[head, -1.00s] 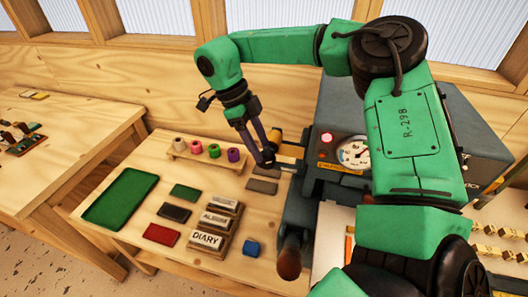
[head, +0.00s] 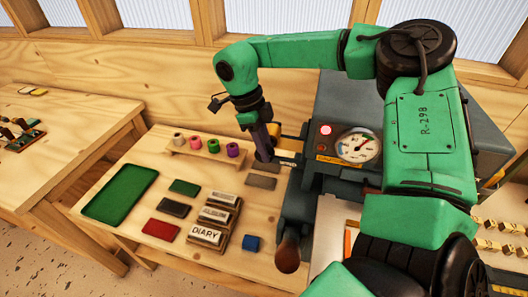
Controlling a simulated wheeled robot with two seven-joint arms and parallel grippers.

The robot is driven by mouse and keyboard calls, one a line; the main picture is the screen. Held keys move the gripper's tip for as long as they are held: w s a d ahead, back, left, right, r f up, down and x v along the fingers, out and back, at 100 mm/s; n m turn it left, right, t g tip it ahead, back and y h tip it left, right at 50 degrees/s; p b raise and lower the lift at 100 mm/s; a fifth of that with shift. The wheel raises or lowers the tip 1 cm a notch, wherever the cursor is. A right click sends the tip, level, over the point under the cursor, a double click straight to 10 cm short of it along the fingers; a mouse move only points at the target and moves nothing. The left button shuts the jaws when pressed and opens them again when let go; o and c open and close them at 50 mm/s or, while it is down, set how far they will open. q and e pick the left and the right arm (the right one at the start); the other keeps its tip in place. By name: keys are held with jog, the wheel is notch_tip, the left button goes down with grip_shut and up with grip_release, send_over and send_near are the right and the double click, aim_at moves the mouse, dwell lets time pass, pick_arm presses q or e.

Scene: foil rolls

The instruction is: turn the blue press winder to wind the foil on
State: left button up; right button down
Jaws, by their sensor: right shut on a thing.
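The blue-grey press (head: 345,100) stands at the right of the bench, with a round dial (head: 357,146) and a lit red lamp (head: 325,130) on its front. A gold foil roll (head: 291,145) shows at its left side. My right gripper (head: 266,157) points down just left of that roll, at the press's side. It is shut on what appears to be the winder, which the fingers mostly hide. Several coloured foil rolls, including a green one (head: 213,146) and a purple one (head: 233,150), stand on a wooden rack (head: 190,154). My left gripper is out of view.
A green tray (head: 120,194), coloured pads and lettered blocks such as DIARY (head: 206,236) lie on the bench left of the press. A brown-knobbed press handle (head: 288,256) hangs in front. My right arm covers much of the press.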

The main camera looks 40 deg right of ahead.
jog(key=t+b, duration=0.1)
jog(key=t+y+b, duration=0.1)
jog(key=b, duration=0.1)
jog(key=t+y+b, duration=0.1)
jog(key=b, duration=0.1)
jog(key=shift+s+d+f, duration=0.2)
jog(key=shift+s+f, duration=0.05)
jog(key=shift+f, duration=0.15)
jog(key=shift+s+r+t+y+b, duration=0.1)
jog(key=shift+r+t+y+b, duration=0.1)
jog(key=shift+t+y+b, duration=0.15)
jog(key=shift+r, duration=0.1)
jog(key=c, duration=0.6)
grip_release()
jog(key=shift+c, duration=0.2)
notch_tip(320, 180, up, 14)
jog(key=s+d, duration=0.1)
jog(key=shift+r+b, duration=0.25)
jog(key=shift+b, duration=0.1)
jog(key=shift+s, duration=0.1)
